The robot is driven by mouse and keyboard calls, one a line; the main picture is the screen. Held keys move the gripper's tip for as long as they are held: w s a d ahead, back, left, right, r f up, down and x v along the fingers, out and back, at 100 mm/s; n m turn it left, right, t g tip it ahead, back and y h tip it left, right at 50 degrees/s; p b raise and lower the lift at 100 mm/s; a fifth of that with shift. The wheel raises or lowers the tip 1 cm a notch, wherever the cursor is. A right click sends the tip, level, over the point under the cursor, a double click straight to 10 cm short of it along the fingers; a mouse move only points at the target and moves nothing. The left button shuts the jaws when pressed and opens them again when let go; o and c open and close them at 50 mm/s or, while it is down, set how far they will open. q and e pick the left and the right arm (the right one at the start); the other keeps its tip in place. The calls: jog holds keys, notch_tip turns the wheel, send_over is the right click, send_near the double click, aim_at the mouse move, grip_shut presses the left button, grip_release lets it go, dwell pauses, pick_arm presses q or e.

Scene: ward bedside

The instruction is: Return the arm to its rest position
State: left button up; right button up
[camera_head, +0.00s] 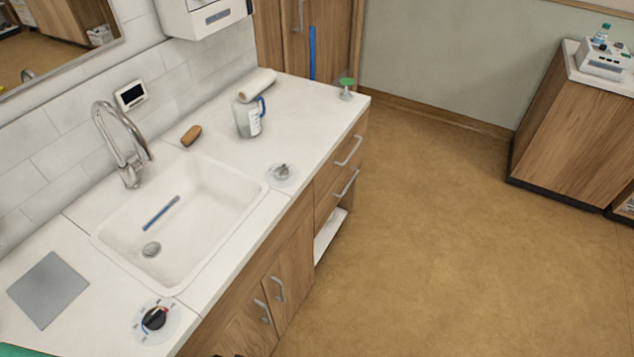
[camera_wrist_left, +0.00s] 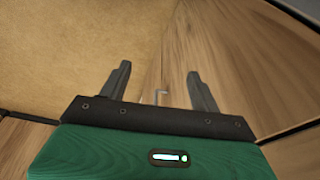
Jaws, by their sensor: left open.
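My left gripper (camera_wrist_left: 159,88) shows in the left wrist view with its two dark fingers spread apart and nothing between them. Behind the fingers are wooden cabinet fronts (camera_wrist_left: 220,50) and tan floor (camera_wrist_left: 80,40). A small metal handle (camera_wrist_left: 162,93) shows between the fingers, farther off; whether anything touches it I cannot tell. In the head view no gripper is visible. A green patch (camera_head: 22,351) at the bottom left corner there looks like part of my arm. My right gripper is in neither view.
The white counter (camera_head: 200,290) holds a sink (camera_head: 205,200) with a blue strip (camera_head: 161,213) in it, a faucet (camera_head: 122,145), a jug (camera_head: 249,118), a brush (camera_head: 191,135), a grey mat (camera_head: 47,290) and a dial (camera_head: 154,318). Open floor (camera_head: 450,220) lies to the right.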

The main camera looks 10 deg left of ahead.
pick_arm(q)
jog(key=s+a+f, duration=0.1)
jog(key=s+f, duration=0.9)
jog(key=f, duration=0.1)
jog(key=s+a+f+g, duration=0.1)
jog(key=s+a+f, duration=0.1)
jog(key=s+f, duration=0.8)
jog(key=shift+a+f, duration=0.25)
jog(key=shift+f, duration=0.45)
jog(key=shift+s, duration=0.1)
